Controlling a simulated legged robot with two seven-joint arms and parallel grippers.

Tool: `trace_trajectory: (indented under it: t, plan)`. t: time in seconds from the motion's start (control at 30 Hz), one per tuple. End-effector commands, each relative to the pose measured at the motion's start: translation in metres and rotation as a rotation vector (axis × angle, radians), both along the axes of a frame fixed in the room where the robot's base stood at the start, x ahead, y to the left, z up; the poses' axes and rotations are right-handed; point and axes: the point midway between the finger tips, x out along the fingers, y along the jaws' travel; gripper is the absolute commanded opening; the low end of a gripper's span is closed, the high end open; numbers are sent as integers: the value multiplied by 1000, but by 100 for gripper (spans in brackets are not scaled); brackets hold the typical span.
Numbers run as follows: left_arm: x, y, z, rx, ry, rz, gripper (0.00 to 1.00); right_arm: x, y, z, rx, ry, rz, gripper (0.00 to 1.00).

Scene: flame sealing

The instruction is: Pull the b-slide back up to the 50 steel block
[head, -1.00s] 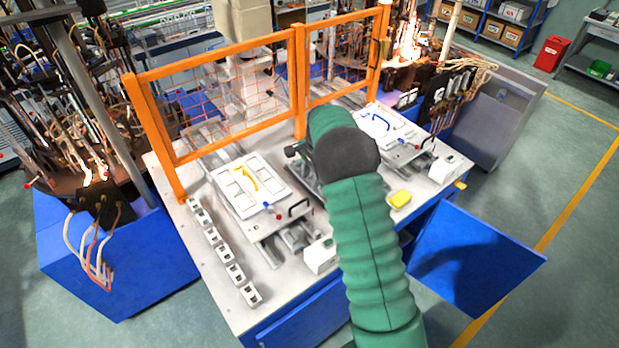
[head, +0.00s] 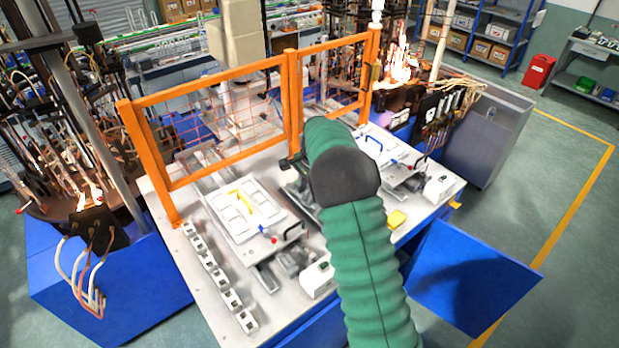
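Two white slide plates lie on the grey table. The right plate (head: 366,158) has a blue handle (head: 373,141) and stands partly behind my green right arm. I cannot tell which is the b-slide, and no 50 marking is readable on any block. My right gripper (head: 287,165) shows only as a dark part left of my arm's bend, between the plates. Its fingers are too hidden to judge. My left gripper is out of view.
An orange mesh fence (head: 227,118) stands along the table's back. A row of small white blocks (head: 215,277) lines the left edge. A blue door (head: 470,280) hangs open at front right.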

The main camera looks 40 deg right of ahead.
Motion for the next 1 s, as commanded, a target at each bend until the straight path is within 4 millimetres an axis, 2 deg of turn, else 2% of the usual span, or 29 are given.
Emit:
trace_trajectory:
  t: [0.03,0.2,0.4,0.5,0.7,0.9,1.0]
  plan:
    - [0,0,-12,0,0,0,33,-1,0,7,-4,-7,1,33]
    - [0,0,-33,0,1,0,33,-11,1,56,-4,-7,0,33]
    - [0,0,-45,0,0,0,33,-21,1,111,-3,-3,-1,33]
    - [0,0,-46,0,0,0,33,-24,1,129,-1,-1,0,33]
    - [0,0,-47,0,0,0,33,-27,2,141,0,1,0,33]
    - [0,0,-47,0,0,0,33,-27,2,141,1,1,0,33]
    - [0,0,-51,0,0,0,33,-24,6,132,3,4,11,33]
